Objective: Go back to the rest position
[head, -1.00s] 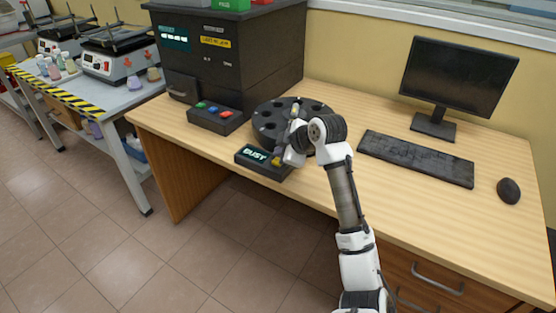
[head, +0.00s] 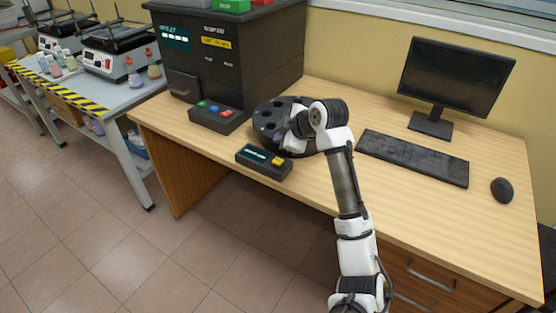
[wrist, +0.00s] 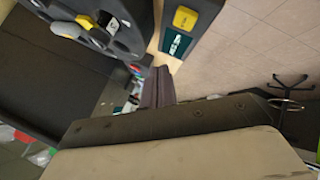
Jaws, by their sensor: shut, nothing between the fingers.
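My gripper (head: 289,143) shows at the end of my white and grey arm in the head view. It is just behind the small black box and in front of the round dark carousel (head: 268,112), apart from the box's button. Its fingers are small and partly hidden by my wrist; it is shut and empty. The small black box (head: 250,163) has a lit display and a yellow button (head: 278,161). In the wrist view the yellow button (wrist: 185,18) and the carousel (wrist: 125,43) show at the top.
The large black analyzer (head: 240,60) stands left of the carousel with a button panel (head: 217,117). A monitor (head: 455,80), keyboard (head: 413,157) and mouse (head: 502,190) are on the right of the desk (head: 400,205). A side table (head: 130,97) with lab devices stands at left.

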